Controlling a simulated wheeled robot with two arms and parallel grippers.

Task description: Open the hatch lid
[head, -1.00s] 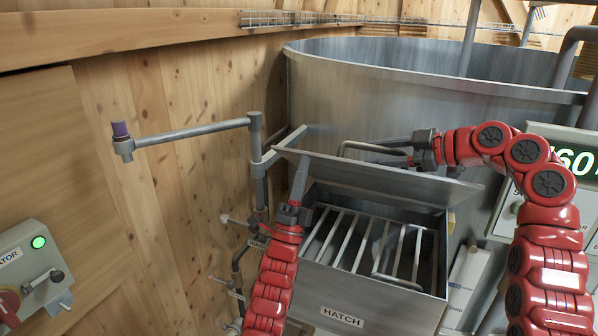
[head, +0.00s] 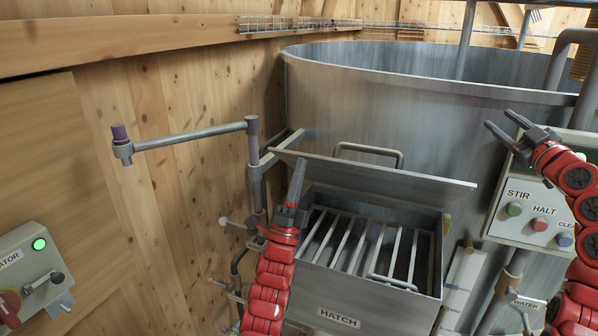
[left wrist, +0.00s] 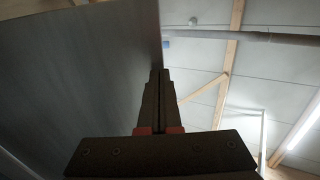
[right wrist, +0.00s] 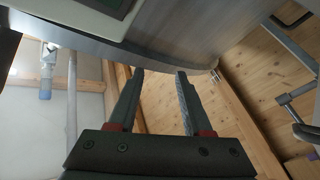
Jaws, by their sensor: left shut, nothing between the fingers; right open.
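The hatch lid (head: 375,176) is a grey metal plate tilted up at the back of the hatch box (head: 340,320). Its bar handle (head: 368,150) shows behind the top edge. Under the lid the box stands open with a bar grate (head: 355,245) inside. My left gripper (head: 298,168) is shut and empty, pointing up at the lid's left end; I cannot tell whether it touches. In the left wrist view a grey plate fills the left side beside the shut fingers (left wrist: 160,75). My right gripper (head: 497,120) is open and empty, to the right of the lid and apart from it.
A large metal tank (head: 420,110) stands behind the hatch. A control panel (head: 530,215) with STIR and HALT buttons is at the right, close to my right arm. A pipe arm (head: 190,138) sticks out at the left. Another control box (head: 35,270) is at lower left.

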